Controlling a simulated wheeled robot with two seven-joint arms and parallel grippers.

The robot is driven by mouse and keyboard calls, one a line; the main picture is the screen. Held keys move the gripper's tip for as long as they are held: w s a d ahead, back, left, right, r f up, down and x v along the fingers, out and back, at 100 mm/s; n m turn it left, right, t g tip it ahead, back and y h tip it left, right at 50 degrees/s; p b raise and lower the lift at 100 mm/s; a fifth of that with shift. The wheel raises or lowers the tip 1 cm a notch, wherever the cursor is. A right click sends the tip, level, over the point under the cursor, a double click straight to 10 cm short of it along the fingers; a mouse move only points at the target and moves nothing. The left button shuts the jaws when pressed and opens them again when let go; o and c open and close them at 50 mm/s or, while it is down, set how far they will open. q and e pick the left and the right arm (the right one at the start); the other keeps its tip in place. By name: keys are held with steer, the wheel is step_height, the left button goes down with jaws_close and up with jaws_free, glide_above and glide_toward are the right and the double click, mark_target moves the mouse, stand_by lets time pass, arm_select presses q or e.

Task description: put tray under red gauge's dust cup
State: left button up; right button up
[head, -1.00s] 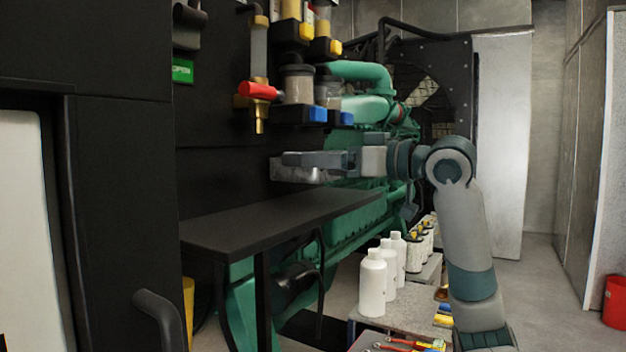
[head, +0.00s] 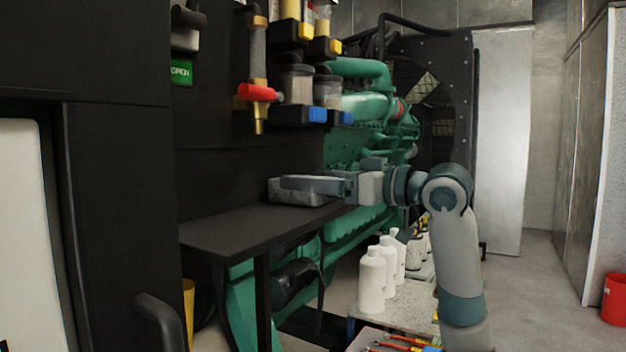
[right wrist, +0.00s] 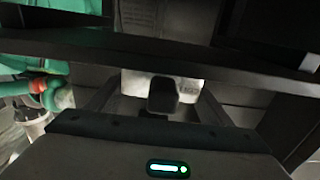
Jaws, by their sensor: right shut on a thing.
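A small grey metal tray (head: 287,197) is in my right gripper (head: 298,184) in the head view. It is level, low over or on the far end of the black shelf (head: 235,232); I cannot tell if it touches. My right gripper is shut on it from the right. In the right wrist view the pale tray (right wrist: 192,88) shows partly, behind a dark block. Clear dust cups (head: 298,86) hang on the dark wall above, with blue-tipped black parts below them. No red gauge can be made out. My left gripper is out of view.
A brass valve with a red handle (head: 256,92) juts from the wall above the shelf. The green engine (head: 365,105) stands behind. White bottles (head: 372,280) stand on a low bench at lower right. The shelf's near part is clear.

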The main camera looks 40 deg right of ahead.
steer(key=o, duration=0.7)
steer(key=shift+f, duration=0.15)
steer(key=o, duration=0.5)
steer(key=shift+c, duration=0.2)
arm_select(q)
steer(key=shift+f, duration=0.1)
arm_select(e)
steer(key=shift+r, duration=0.2)
steer(key=shift+s+d+f+b, duration=0.15)
steer(key=shift+s+b, duration=0.2)
steer(key=shift+s, duration=0.15)
steer(key=b+v, duration=0.3)
steer(key=v, duration=0.2)
steer(key=shift+s+d+f, duration=0.15)
steer(key=shift+s, duration=0.2)
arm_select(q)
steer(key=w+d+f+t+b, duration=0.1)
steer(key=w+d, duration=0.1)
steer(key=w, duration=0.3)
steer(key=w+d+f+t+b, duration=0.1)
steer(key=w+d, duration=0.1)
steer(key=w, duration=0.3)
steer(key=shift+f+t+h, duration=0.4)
arm_select(e)
steer(key=shift+r+v, duration=0.15)
steer(key=shift+v, duration=1.15)
steer(key=shift+r+v, duration=0.2)
steer(key=shift+v, duration=1.15)
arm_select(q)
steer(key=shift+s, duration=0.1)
